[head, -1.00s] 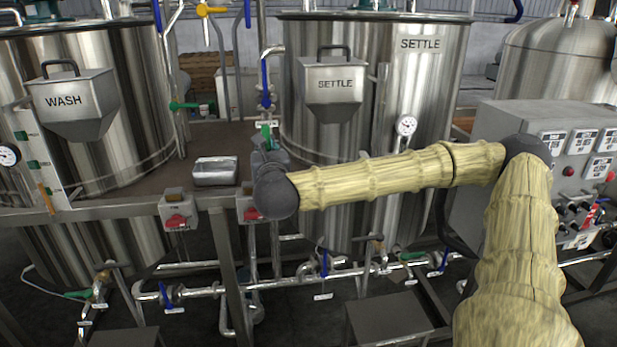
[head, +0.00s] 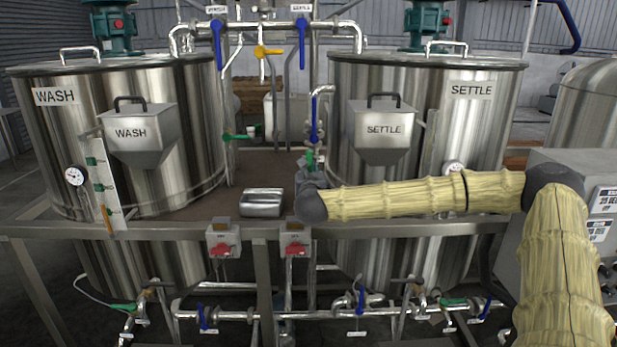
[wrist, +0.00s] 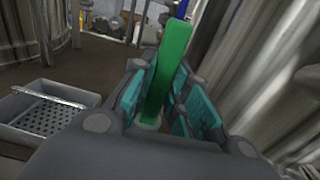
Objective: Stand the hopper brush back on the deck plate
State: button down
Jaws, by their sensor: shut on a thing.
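My gripper (wrist: 155,95) is shut on an upright green handle, which I take to be the hopper brush (wrist: 170,65), between its teal finger pads. In the head view the green piece (head: 310,158) shows just above my gripper (head: 309,172), between the two tanks. No bristles can be made out; the lower end is hidden by the gripper. The brown deck plate (head: 262,165) lies behind and left of the gripper. I cannot tell whether the brush touches it.
A steel tray (head: 261,203) sits on the deck left of my gripper; its perforated insert shows in the wrist view (wrist: 40,115). The SETTLE tank (head: 440,120) and hopper (head: 383,130) stand close right. The WASH tank (head: 190,110) is left. Pipes with a blue lever (head: 314,120) rise behind.

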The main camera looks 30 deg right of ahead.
jog(key=shift+w+d, duration=0.1)
jog(key=shift+w, duration=0.3)
jog(key=shift+w+f+p, duration=0.15)
jog(key=shift+f+p, duration=0.1)
jog(key=shift+p, duration=0.05)
notch_tip(320, 180, down, 3)
jog(key=shift+r+p, duration=0.15)
jog(key=shift+p, duration=0.45)
jog(key=shift+f, duration=0.2)
jog(key=shift+f+b, duration=0.2)
jog(key=shift+b, duration=0.1)
jog(key=c, duration=1.4)
grip_release()
jog(key=shift+r, duration=0.1)
jog(key=shift+r+p, duration=0.15)
jog(key=shift+p, duration=0.15)
jog(key=b+v, duration=0.4)
jog(key=v, duration=0.8)
